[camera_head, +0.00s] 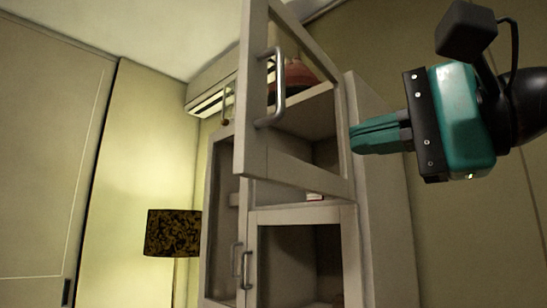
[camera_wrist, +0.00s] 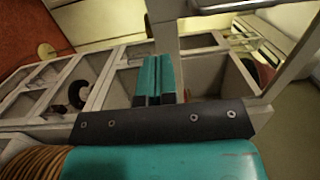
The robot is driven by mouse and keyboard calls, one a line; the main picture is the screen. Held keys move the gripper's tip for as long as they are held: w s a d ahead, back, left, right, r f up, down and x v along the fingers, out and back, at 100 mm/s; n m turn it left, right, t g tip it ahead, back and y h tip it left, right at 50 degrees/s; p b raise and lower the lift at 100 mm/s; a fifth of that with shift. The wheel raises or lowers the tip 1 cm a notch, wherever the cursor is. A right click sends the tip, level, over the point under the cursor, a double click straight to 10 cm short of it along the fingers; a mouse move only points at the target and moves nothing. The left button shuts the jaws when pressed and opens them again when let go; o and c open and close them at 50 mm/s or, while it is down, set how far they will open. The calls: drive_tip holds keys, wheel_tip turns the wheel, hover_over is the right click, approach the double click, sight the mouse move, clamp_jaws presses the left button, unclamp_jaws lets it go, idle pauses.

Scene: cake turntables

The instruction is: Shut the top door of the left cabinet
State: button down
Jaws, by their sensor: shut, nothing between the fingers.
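The cabinet (camera_head: 380,215) is pale, with framed doors. Its top door (camera_head: 252,110) stands open, swung out toward the camera, with a metal handle (camera_head: 279,88) near its left edge. The shelf space behind it is exposed. My gripper (camera_head: 353,138) is shut and empty, its teal fingers pointing left beside the door's right edge in the head view. I cannot tell whether they touch it. In the wrist view, the shut fingers (camera_wrist: 154,62) lie over the cabinet front, close to a pale frame post (camera_wrist: 165,32).
A reddish object (camera_head: 297,75) sits inside the top compartment. Lower doors with handles (camera_head: 246,269) are below. A dark patterned lampshade (camera_head: 173,233) is left of the cabinet, and a white wall unit (camera_head: 203,98) is behind it. Open room shows at the left.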

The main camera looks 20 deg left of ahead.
sight(258, 162)
drive_tip(key=p+x, duration=0.5)
drive_tip(key=x, duration=0.6)
drive_tip(key=shift+a+r, duration=0.1)
drive_tip(key=shift+a, duration=0.05)
drive_tip(key=shift+w+a+p, duration=0.25)
drive_tip(key=shift+a+p, duration=0.1)
drive_tip(key=shift+a, duration=0.25)
